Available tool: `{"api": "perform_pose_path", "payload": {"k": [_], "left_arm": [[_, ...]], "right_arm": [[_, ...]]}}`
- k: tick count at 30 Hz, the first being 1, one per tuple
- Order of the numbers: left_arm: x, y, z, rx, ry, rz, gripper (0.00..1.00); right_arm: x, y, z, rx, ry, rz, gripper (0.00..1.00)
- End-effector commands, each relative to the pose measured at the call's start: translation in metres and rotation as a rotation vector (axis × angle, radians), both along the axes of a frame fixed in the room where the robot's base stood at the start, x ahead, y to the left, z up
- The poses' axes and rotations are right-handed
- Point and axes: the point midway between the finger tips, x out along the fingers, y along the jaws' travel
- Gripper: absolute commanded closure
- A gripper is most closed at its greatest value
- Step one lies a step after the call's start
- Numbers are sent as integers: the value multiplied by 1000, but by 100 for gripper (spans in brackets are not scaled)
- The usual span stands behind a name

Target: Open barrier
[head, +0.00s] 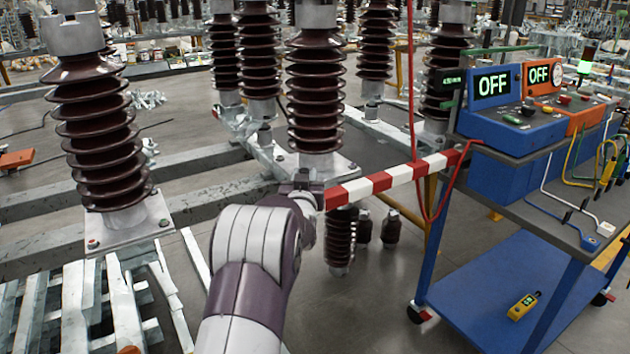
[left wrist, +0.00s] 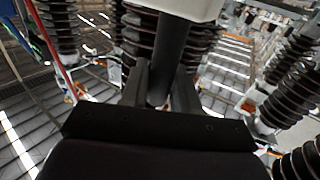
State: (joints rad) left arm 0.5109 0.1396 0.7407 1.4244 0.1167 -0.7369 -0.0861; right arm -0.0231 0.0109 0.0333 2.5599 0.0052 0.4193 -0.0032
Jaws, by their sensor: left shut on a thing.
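The barrier is a red-and-white striped bar (head: 390,178). It runs from the blue cart at the right to my left gripper in the middle of the head view, rising slightly to the right. My left gripper (head: 308,187) is at the bar's left end. In the left wrist view my left gripper (left wrist: 160,92) has its two dark fingers closed around a dark rod (left wrist: 173,55), which hangs below a white part (left wrist: 180,8). The rod appears to be the handle at the barrier's end. My right gripper is not in view.
A blue cart (head: 490,275) with test boxes reading OFF stands at the right, with cables and a yellow handset (head: 523,305) on it. A red cord (head: 411,90) hangs by the bar. Brown ribbed insulators (head: 315,90) on metal frames stand behind and left.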

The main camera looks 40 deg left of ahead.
Motion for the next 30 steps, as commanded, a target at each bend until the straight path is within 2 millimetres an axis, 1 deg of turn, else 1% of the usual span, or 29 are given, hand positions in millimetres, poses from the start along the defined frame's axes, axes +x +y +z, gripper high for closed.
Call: {"api": "perform_pose_path", "payload": {"k": [1,6,19,20,21,30], "left_arm": [[-4,2,-2,0,0,2,100],[-13,5,-1,0,0,1,100],[-15,6,0,0,1,0,100],[-15,6,0,0,1,0,63],[-15,6,0,0,1,0,52],[-16,6,0,1,1,0,52]], "right_arm": [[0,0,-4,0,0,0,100],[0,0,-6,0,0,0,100],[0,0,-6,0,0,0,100],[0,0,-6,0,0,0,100],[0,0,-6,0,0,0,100],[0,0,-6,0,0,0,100]]}}
